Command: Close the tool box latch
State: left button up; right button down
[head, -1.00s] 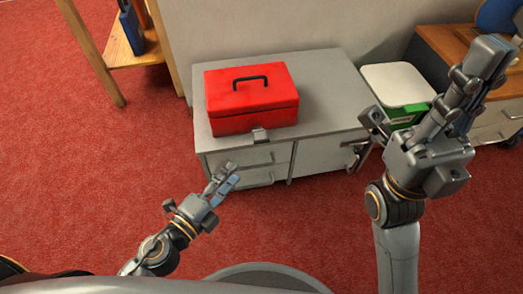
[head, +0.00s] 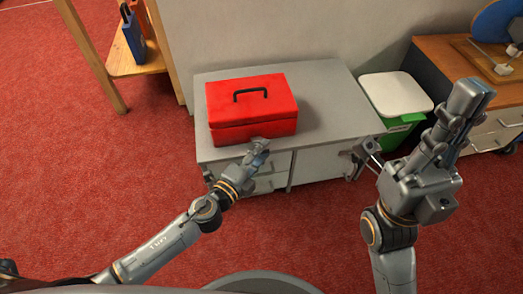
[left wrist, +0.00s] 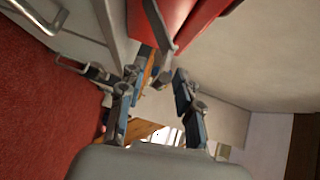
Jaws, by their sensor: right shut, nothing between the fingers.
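The red tool box (head: 252,103) stands on the grey cabinet, its lid down and a dark handle on top. My left gripper (head: 259,147) is at the front of the box, by the latch. In the left wrist view its fingers (left wrist: 156,88) are apart, with the grey latch (left wrist: 160,35) reaching from the red box (left wrist: 190,20) towards the gap between them. I cannot tell whether they touch it. In the head view my gripper hides most of the latch. My right gripper (head: 468,100) is shut and empty, raised at the right.
The grey cabinet (head: 325,100) has bare top to the right of the box. A green bin with a white lid (head: 396,93) stands right of it, then a wooden cabinet (head: 440,68). A wooden shelf (head: 150,62) is at the left. Red carpet (head: 90,170) is open in front.

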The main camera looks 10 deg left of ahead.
pick_arm(q)
jog(key=shift+w+d, duration=0.1)
jog(key=shift+w, duration=0.05)
jog(key=shift+c, duration=0.2)
grip_shut()
